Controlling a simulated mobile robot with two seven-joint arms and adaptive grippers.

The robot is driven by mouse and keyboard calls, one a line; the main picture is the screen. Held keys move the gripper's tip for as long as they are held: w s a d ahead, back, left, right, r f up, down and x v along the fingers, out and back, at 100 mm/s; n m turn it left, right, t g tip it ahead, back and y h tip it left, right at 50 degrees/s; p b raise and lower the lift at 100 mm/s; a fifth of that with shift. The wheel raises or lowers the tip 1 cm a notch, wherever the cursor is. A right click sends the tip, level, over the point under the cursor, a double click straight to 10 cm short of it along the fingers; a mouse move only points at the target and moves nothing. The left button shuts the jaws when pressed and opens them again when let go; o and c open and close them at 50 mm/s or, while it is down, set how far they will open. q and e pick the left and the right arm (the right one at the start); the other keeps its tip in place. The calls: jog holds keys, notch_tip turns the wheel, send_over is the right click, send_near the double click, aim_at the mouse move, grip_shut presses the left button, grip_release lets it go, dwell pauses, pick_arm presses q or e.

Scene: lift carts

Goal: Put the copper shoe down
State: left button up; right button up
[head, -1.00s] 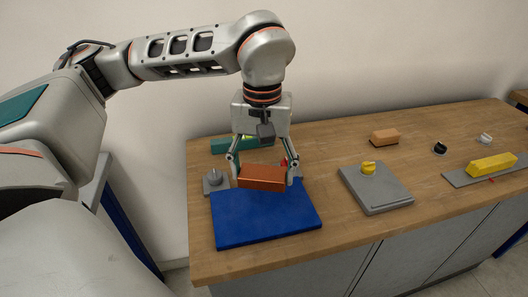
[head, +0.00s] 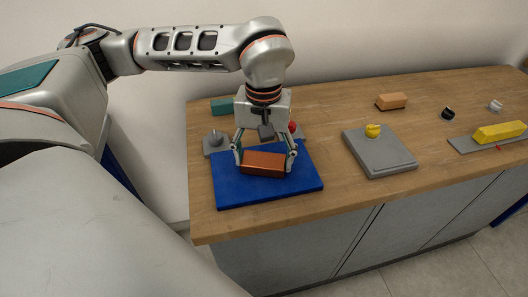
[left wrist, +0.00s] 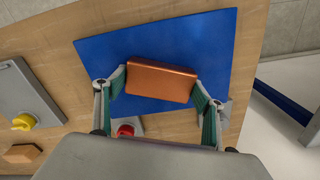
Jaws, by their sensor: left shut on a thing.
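The copper shoe (head: 264,163) is a shiny copper-brown block, lying level over the blue mat (head: 267,193). My left gripper (head: 264,158) is shut on it from above, one finger at each end. In the left wrist view the copper shoe (left wrist: 161,80) sits between the two fingers, with the blue mat (left wrist: 205,35) behind it. It is at or just above the mat; I cannot tell whether it touches. My right gripper is not in view.
A grey pedestal (head: 214,143) and a red knob (head: 293,127) are near the mat's back edge. A teal block (head: 222,105) lies behind. A grey plate (head: 380,157) with a yellow knob (head: 373,131) is to the right, with bare wood between.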

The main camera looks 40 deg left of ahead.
aim_at(264, 160)
pick_arm(q)
jog(key=shift+r, duration=0.1)
jog(key=o, duration=1.7)
jog(key=shift+f, duration=0.2)
jog(key=shift+c, duration=0.2)
jog(key=o, duration=0.4)
jog(key=shift+o, duration=0.2)
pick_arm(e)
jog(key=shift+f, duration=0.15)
pick_arm(q)
jog(key=shift+r, duration=0.3)
notch_tip(264, 160, up, 12)
jog(key=p, duration=0.2)
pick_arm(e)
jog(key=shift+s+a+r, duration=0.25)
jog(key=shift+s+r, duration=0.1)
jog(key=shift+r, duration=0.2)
